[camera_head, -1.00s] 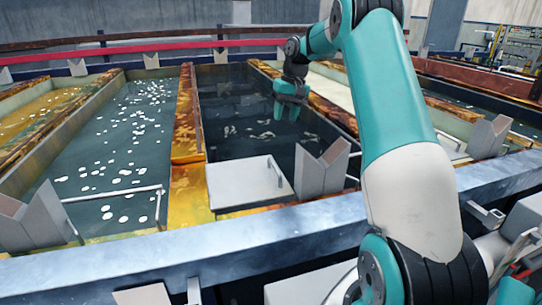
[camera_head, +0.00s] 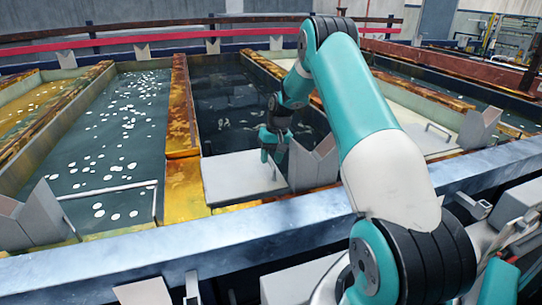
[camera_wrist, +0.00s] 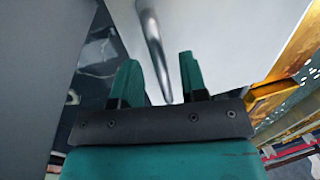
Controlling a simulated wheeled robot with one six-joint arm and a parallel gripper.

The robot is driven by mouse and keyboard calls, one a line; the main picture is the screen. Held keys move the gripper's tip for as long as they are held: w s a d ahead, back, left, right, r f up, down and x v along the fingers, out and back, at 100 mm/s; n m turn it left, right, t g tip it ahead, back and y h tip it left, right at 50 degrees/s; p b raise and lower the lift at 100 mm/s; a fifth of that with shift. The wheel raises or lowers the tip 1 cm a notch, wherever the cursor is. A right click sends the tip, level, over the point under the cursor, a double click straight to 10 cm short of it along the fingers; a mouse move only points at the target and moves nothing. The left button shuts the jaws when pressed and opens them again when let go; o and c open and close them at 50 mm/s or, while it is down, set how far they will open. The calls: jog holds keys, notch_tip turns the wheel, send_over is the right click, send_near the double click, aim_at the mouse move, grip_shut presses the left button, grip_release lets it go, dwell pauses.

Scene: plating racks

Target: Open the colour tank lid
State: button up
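The colour tank lid is a flat light-grey plate (camera_head: 238,178) lying over the near end of a dark tank in the head view. Its metal bar handle (camera_wrist: 152,42) shows in the wrist view, running down towards the space between my fingers. My gripper (camera_head: 272,152) is at the lid's right side, by the handle. In the wrist view my gripper (camera_wrist: 165,78) has its two teal fingers apart, with the handle's lower end between or just beyond them. I cannot tell whether the fingers touch the handle.
A grey V-shaped bracket (camera_head: 314,165) stands close to the right of my gripper. A rusty orange divider (camera_head: 183,130) runs left of the lid. The blue-grey front rail (camera_head: 250,233) lies between my base and the tanks.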

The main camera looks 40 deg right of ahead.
jog(key=shift+f, duration=0.2)
grip_shut()
jog(key=shift+r, duration=0.1)
